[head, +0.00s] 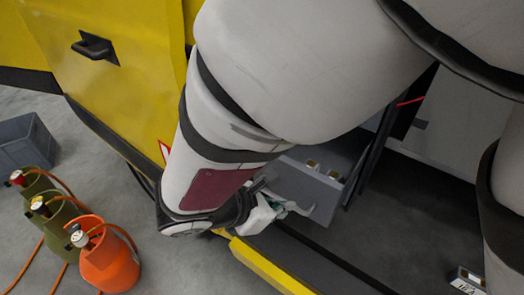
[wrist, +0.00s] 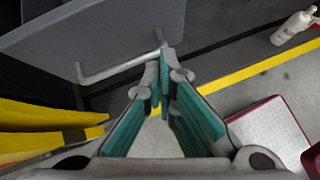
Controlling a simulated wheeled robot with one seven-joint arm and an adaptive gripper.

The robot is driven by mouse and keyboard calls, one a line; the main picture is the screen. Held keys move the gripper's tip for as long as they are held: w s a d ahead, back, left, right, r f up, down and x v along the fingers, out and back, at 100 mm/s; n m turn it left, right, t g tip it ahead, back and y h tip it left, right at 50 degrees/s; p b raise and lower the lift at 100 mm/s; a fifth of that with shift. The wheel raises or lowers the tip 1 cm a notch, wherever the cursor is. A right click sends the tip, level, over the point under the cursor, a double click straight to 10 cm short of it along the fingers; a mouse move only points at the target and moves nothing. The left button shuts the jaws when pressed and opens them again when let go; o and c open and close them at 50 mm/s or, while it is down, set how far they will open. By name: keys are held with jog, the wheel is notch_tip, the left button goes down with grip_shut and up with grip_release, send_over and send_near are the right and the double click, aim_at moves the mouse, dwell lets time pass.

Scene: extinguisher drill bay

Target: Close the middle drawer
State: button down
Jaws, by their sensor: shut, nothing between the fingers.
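A grey drawer (head: 309,190) stands pulled out from the dark frame of the yellow unit in the head view, with small tan-topped items inside it. I cannot tell whether it is the middle one. Its grey front panel (wrist: 90,32) fills the upper left of the wrist view and carries a pale bar handle (wrist: 112,71). My gripper (head: 288,207) is at the drawer front, and in the wrist view its teal-padded fingers (wrist: 164,62) are shut and empty. The fingertips are at the right end of the handle; I cannot tell whether they touch. My arm hides part of the drawer.
A yellow sill edge (head: 262,268) runs below the drawer. An orange cylinder (head: 110,265) and green cylinders (head: 68,218) with hoses stand on the floor at left, near a grey bin (head: 27,143). A white bottle (wrist: 293,28) and a red-edged box (wrist: 268,135) show in the wrist view.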

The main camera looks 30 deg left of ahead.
jog(key=s+a+f+n+t+y, duration=0.1)
jog(key=s+a+f+n+y, duration=0.3)
jog(key=s+a, duration=0.3)
jog(key=w+f+h+b, duration=0.1)
jog(key=w+f+b, duration=0.4)
jog(key=w, duration=0.6)
jog(key=shift+d+f+n, duration=0.25)
jog(key=shift+f+n, duration=0.15)
jog(key=shift+f, duration=0.15)
jog(key=w+b, duration=0.1)
jog(key=w, duration=0.7)
jog(key=w+d+b, duration=0.1)
jog(key=w+b, duration=0.1)
jog(key=w, duration=0.5)
jog(key=w+d+b, duration=0.1)
jog(key=w, duration=0.7)
jog(key=shift+w, duration=0.8)
jog(key=shift+r, duration=0.1)
